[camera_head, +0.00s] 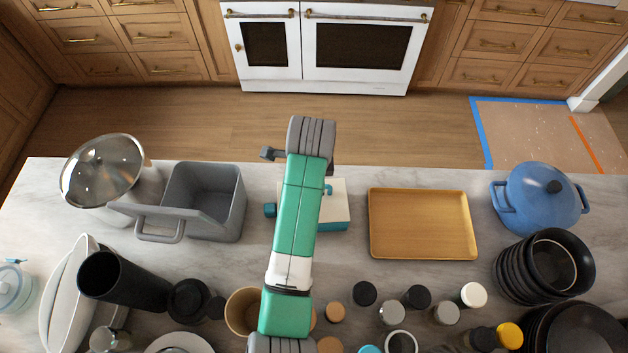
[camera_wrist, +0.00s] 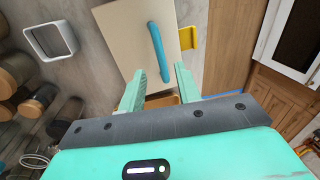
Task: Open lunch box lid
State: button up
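The lunch box (camera_head: 338,205) has a cream-white lid and a teal base. It stands on the counter, partly hidden behind my arm in the head view. In the wrist view its pale lid (camera_wrist: 120,35) is shut and carries a curved teal handle (camera_wrist: 157,52). The gripper is hidden in the head view.
A grey bin (camera_head: 215,205) stands left of the lunch box, and a wooden tray (camera_head: 422,222) lies to its right. A blue pot (camera_head: 538,197) and black bowls (camera_head: 520,268) are farther right. Several jars crowd the near side. A white square object (camera_wrist: 50,40) shows in the wrist view.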

jog(key=f, duration=0.2)
jog(key=w+f, duration=0.1)
jog(key=f, duration=0.1)
jog(key=shift+f, duration=0.1)
jog(key=shift+c, duration=0.4)
grip_shut()
jog(key=shift+s+a, duration=0.1)
